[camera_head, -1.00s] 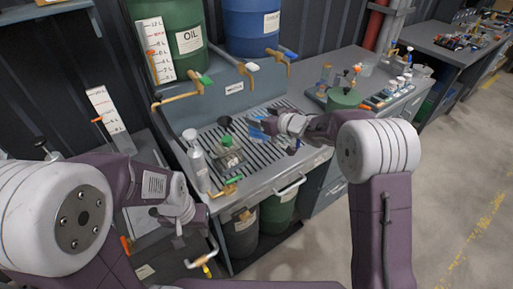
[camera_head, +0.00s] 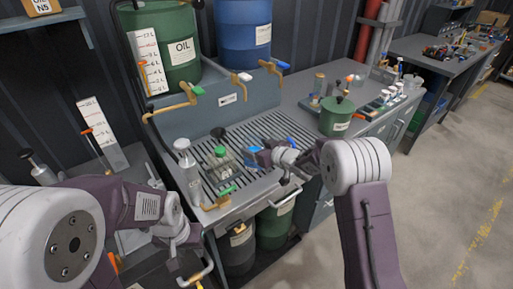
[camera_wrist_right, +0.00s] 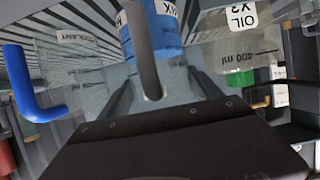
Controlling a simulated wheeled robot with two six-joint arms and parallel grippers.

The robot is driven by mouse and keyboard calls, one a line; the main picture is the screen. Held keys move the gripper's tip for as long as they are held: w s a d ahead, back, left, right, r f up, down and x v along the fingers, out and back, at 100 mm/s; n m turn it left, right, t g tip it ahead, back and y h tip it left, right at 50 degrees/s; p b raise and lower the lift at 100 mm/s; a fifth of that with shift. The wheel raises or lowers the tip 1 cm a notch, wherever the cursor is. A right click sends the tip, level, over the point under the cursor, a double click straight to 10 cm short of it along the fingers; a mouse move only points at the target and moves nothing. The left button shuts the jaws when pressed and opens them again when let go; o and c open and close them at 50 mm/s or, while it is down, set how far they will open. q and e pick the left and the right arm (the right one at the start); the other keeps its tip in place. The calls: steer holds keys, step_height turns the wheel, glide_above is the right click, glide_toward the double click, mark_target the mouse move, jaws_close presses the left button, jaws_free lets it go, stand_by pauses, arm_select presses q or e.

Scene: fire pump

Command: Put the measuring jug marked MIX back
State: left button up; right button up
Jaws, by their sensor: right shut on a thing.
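My right gripper (camera_head: 262,156) is over the slatted drain bench (camera_head: 262,128), near its front. In the right wrist view its dark fingers (camera_wrist_right: 158,95) are shut on a measuring jug with a blue band (camera_wrist_right: 160,28) and a grey loop handle. A partly cut-off label at the jug's top seems to end in X; I cannot read it fully. In the head view the jug is mostly hidden, with only a little blue (camera_head: 253,157) showing. My left gripper (camera_head: 178,262) hangs low at the left, apart from the jug; its fingers are unclear.
A green pot (camera_head: 337,117) stands to the right. Taps (camera_head: 243,77) project over the bench from the green OIL drum (camera_head: 170,45) and blue drum (camera_head: 243,28).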

steer(key=o, duration=2)
steer(key=shift+f, duration=0.1)
steer(key=shift+o, duration=0.2)
steer(key=v, duration=1.2)
steer(key=shift+r, duration=0.25)
steer(key=shift+d, duration=0.15)
